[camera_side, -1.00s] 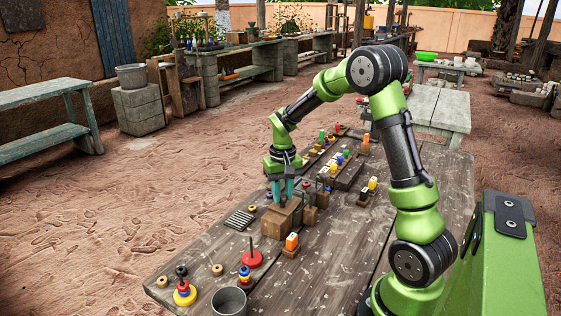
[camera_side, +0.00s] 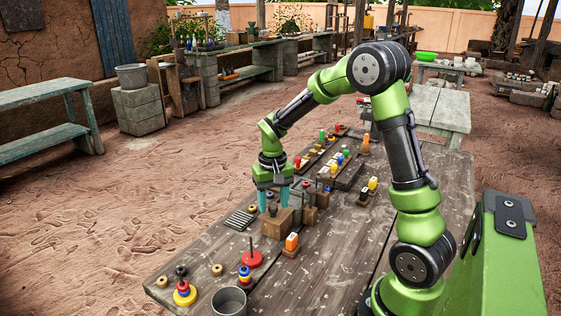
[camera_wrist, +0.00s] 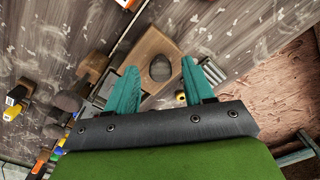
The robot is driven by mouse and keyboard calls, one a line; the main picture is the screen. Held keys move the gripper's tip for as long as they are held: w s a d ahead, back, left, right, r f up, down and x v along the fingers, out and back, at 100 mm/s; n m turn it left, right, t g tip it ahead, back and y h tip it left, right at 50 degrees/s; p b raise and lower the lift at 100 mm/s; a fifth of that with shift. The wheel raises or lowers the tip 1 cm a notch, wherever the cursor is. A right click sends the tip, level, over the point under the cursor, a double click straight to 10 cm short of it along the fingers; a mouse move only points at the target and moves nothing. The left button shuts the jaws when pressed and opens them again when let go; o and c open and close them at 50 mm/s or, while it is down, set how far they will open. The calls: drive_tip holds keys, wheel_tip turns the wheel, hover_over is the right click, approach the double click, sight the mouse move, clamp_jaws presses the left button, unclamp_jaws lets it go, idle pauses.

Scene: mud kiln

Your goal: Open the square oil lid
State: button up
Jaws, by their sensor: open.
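A square wooden box (camera_side: 277,224) stands on the table in the side view. The wrist view shows its brown top (camera_wrist: 146,50) with a dark oval knob or opening (camera_wrist: 160,69) in the middle; I cannot tell which. I cannot make out a seam between lid and box. My gripper (camera_side: 273,210) is right over the box, pointing down, its two teal fingers apart. In the wrist view my gripper (camera_wrist: 161,67) is open, with one finger on each side of the dark oval and nothing visibly held. Contact with the top cannot be told.
Small brown blocks (camera_side: 309,215) stand close to the right of the box. A block with an orange top (camera_side: 292,242) is in front. A slatted grey rack (camera_side: 240,219) lies to the left. Ring stackers (camera_side: 184,293) and a metal bucket (camera_side: 229,301) are near the front edge.

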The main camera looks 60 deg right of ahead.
sight(273, 204)
wheel_tip(273, 204, up, 17)
idle(0.4)
drive_tip(key=s+a+f+n+t+y, duration=0.1)
drive_tip(key=s+a+n+t+y, duration=0.1)
drive_tip(key=s+a+t, duration=0.5)
drive_tip(key=s+a+n, duration=0.1)
drive_tip(key=s+a, duration=0.5)
drive_tip(key=a, duration=0.2)
drive_tip(key=shift+s+a+f+n, duration=0.2)
drive_tip(key=shift+s+a+n, duration=0.05)
drive_tip(key=shift+a+n, duration=0.05)
